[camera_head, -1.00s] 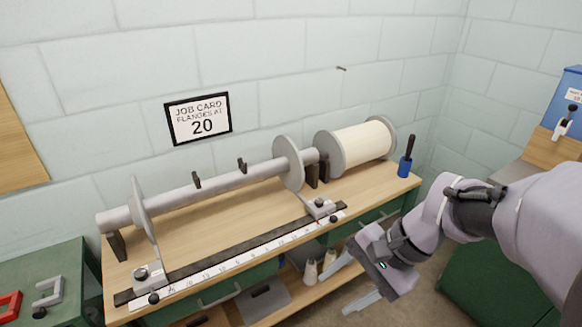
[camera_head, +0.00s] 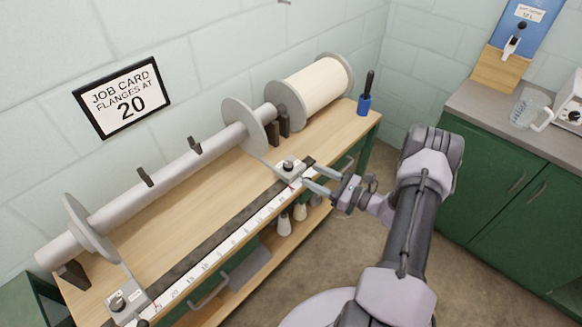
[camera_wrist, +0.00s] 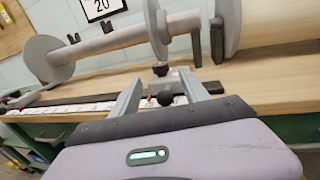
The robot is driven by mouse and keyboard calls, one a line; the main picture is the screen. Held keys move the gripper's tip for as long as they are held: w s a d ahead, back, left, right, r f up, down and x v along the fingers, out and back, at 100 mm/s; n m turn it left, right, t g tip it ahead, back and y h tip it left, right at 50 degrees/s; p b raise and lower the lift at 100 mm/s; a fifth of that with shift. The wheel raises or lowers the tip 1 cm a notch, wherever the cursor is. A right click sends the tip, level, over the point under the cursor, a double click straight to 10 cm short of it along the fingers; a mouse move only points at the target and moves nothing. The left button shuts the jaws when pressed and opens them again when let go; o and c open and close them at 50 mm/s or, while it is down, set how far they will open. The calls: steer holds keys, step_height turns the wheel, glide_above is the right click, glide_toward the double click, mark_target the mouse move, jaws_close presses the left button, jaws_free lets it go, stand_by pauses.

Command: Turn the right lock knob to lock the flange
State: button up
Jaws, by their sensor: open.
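The right flange (camera_head: 242,125) is a grey disc on the long roller. Its foot is a silver carriage block (camera_head: 284,172) with a dark knob on top. My gripper (camera_head: 307,176) is open at the front of this block. In the wrist view, a black front knob (camera_wrist: 165,98), apparently the right lock knob, lies between my two spread fingers. The top knob (camera_wrist: 160,70) shows just beyond it. I cannot tell whether a finger touches the front knob. In the head view my fingers mostly hide it.
The left flange (camera_head: 90,228) stands at the roller's other end, with its block and knob (camera_head: 117,302). A white scale (camera_head: 225,245) runs along the bench front. A cream spool (camera_head: 316,86) and blue holder (camera_head: 364,104) are at the right. The job card (camera_head: 122,97) reads 20.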

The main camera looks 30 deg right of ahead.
mark_target(288, 167)
steer(key=b+x, duration=0.1)
steer(key=x, duration=0.7)
steer(key=shift+w+a, duration=0.1)
steer(key=shift+w, duration=0.05)
jaws_close()
